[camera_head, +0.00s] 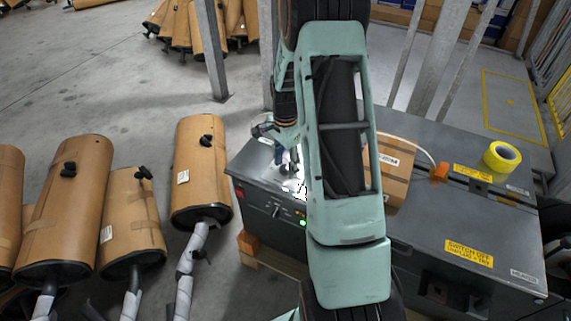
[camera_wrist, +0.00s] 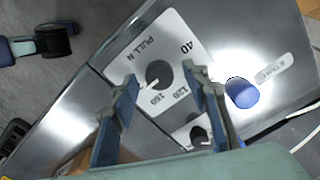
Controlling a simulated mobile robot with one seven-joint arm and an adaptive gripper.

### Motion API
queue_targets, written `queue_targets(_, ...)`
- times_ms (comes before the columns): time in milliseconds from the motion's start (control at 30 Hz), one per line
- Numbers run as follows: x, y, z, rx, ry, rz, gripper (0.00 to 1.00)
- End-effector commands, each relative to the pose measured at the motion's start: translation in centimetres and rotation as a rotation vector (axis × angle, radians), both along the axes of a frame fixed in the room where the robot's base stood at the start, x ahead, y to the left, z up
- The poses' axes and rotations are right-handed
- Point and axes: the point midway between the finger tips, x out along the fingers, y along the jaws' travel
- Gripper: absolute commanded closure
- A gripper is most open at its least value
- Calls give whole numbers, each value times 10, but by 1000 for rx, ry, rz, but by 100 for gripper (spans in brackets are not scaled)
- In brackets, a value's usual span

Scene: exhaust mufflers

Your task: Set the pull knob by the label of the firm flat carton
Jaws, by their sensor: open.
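The pull knob (camera_wrist: 158,74) is a round black dial on a white plate marked "PULL N", with 40, 120 and 160 around it. Its exact setting is hard to read. My gripper (camera_wrist: 159,73) is open; its blue fingers stand on either side of the knob in the wrist view, and I cannot tell their height above it. A brown carton (camera_head: 396,172) lies on the grey cabinet in the head view. My arm covers its left part and some of its label (camera_head: 388,159), leaving only the end, seemingly "M", readable. The knob is not clear in the head view.
A second black knob (camera_wrist: 199,135) and a blue cylinder (camera_wrist: 241,93) sit close to my right finger. A yellow tape roll (camera_head: 502,156) and an orange piece on a white cable (camera_head: 440,172) lie on the cabinet (camera_head: 420,228).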

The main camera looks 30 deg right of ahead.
Motion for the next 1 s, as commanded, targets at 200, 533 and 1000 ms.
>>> queue_targets(200,0,0,0,0,0,0,63)
queue_targets(533,0,0,1,0,0,0,99)
queue_targets(1000,0,0,0,0,0,125,99)
